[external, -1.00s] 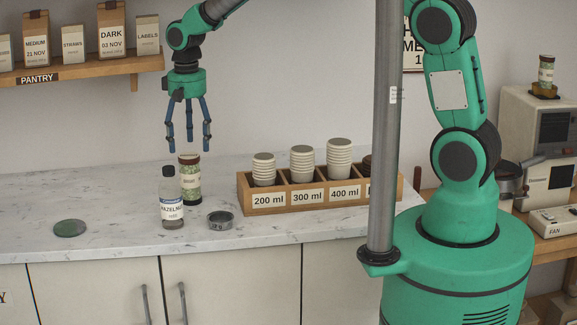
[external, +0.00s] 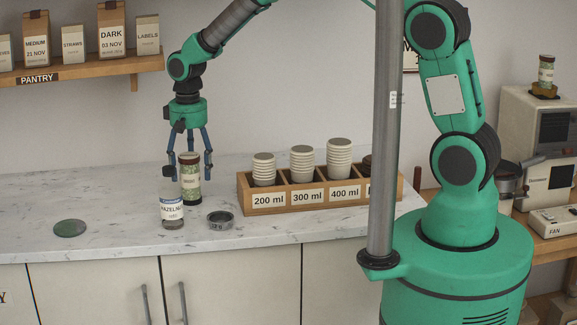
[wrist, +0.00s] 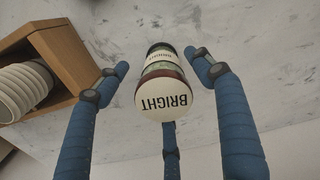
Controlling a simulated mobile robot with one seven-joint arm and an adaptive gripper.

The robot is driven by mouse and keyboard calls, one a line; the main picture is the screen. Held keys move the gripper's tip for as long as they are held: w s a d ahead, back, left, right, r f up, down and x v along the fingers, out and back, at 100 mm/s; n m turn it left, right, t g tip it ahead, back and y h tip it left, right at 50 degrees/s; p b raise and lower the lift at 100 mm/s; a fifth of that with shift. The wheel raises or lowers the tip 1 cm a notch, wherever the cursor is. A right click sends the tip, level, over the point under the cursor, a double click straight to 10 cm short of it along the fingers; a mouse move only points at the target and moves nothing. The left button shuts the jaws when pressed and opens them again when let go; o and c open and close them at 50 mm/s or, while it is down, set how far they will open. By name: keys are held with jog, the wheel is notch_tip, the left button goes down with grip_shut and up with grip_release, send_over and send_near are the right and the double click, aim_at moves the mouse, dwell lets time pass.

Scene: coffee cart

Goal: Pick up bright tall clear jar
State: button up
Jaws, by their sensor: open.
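The bright tall clear jar (external: 191,183) stands upright on the marble counter, filled with green contents, with a dark red-brown lid. In the wrist view the jar (wrist: 161,72) is seen from above, its pale lid top reading "BRIGHT". My gripper (external: 190,174) is open with its blue fingers pointing down around the upper part of the jar. In the wrist view my gripper's fingers (wrist: 162,92) spread to either side of the jar and below it, with gaps. The hazelnut bottle (external: 171,205) stands in front left of the jar and partly hides it.
A dark metal ring (external: 220,219) lies to the right of the bottle. A wooden cup rack (external: 245,200) with stacked cups stands further right; its corner (wrist: 75,50) shows in the wrist view. A green disc (external: 70,228) lies at left. The counter between is clear.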

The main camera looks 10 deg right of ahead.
aim_at(189, 156)
jog(key=shift+f, duration=0.25)
jog(key=shift+f, duration=0.15)
jog(key=shift+s+a+f+b, duration=0.1)
jog(key=shift+f+b, duration=0.15)
jog(key=shift+f, duration=1)
jog(key=shift+a+f+b, duration=0.1)
jog(key=shift+f+b, duration=0.1)
jog(key=shift+f, duration=1.05)
jog(key=shift+r, duration=0.1)
jog(key=c, duration=1.6)
jog(key=shift+r, duration=0.1)
jog(key=shift+c, duration=0.2)
jog(key=shift+r+p, duration=0.65)
jog(key=shift+r, duration=4.25)
